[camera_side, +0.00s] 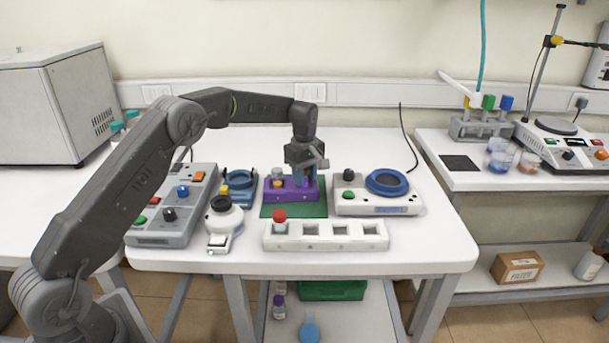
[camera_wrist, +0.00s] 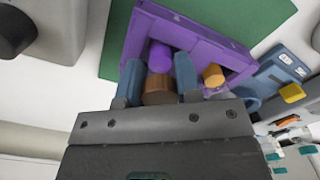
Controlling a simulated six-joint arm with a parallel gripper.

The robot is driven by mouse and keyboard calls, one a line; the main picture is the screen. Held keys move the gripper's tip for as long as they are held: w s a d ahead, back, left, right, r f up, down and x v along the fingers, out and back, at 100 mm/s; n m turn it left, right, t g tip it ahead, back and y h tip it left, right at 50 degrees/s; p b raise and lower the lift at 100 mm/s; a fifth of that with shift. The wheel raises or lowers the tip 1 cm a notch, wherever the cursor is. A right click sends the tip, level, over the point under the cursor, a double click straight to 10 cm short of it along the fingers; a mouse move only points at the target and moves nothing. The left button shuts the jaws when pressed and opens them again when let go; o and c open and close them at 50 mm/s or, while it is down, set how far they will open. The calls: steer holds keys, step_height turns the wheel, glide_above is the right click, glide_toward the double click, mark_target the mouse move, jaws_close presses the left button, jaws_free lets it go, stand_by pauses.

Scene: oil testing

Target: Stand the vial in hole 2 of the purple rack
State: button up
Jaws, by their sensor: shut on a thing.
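The purple rack (camera_side: 283,194) stands on a green mat in the middle of the table. In the wrist view, the rack (camera_wrist: 207,45) lies just beyond my fingertips. My gripper (camera_side: 304,178) is over the right part of the rack, pointing down. In the wrist view, my gripper (camera_wrist: 158,80) is shut on the vial (camera_wrist: 158,90), which shows a brown part between the fingers and a purple end toward the rack. An orange-topped piece (camera_wrist: 213,75) sits at the rack beside it. I cannot tell whether the vial is inside a hole; its lower end is hidden.
A white device with a blue ring (camera_side: 386,182) is to the right. A grey control box (camera_side: 172,218) and a blue device (camera_side: 240,185) are to the left.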

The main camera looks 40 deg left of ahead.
steer(key=shift+f, duration=0.1)
steer(key=o, duration=0.9)
